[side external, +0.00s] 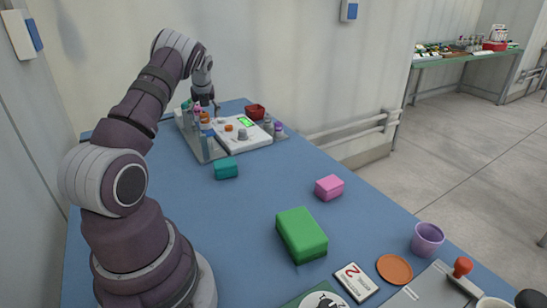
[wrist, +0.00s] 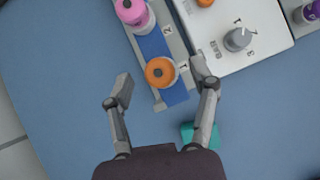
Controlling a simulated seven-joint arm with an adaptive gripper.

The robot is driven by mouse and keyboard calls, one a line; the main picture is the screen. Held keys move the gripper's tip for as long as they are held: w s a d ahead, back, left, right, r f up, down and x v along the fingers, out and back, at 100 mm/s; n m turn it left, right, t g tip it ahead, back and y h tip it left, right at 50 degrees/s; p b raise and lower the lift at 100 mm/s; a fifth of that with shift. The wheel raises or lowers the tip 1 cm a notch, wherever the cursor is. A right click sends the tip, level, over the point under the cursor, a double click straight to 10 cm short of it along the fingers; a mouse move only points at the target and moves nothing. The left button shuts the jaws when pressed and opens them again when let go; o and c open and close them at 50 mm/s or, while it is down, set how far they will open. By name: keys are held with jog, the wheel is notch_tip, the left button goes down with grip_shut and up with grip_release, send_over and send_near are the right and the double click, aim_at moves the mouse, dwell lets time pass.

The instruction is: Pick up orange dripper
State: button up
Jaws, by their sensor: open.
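The orange dripper (wrist: 160,72) shows from above in the wrist view, its round orange cap on the blue strip of a grey rack (wrist: 162,107), near the label 1. A small orange spot at the rack in the side external view (side external: 205,117) appears to be the same dripper. My gripper (wrist: 160,85) is open and empty. Its left finger is left of the dripper and its right finger is to the right, close to the rack's edge. I cannot tell the height of the fingers above the cap. In the side external view my gripper (side external: 206,104) is over the rack, small and partly unclear.
A pink-capped bottle (wrist: 131,12) stands farther along the rack. A white device (side external: 243,135) with a green display and a grey knob (wrist: 238,39) is just right. A teal box (side external: 226,168) lies in front. Pink (side external: 329,187) and green (side external: 301,234) blocks lie nearer on the blue table.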

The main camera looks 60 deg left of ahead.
jog(key=shift+a+f, duration=0.2)
jog(key=shift+f, duration=0.15)
jog(key=c, duration=0.9)
jog(key=shift+r, duration=0.1)
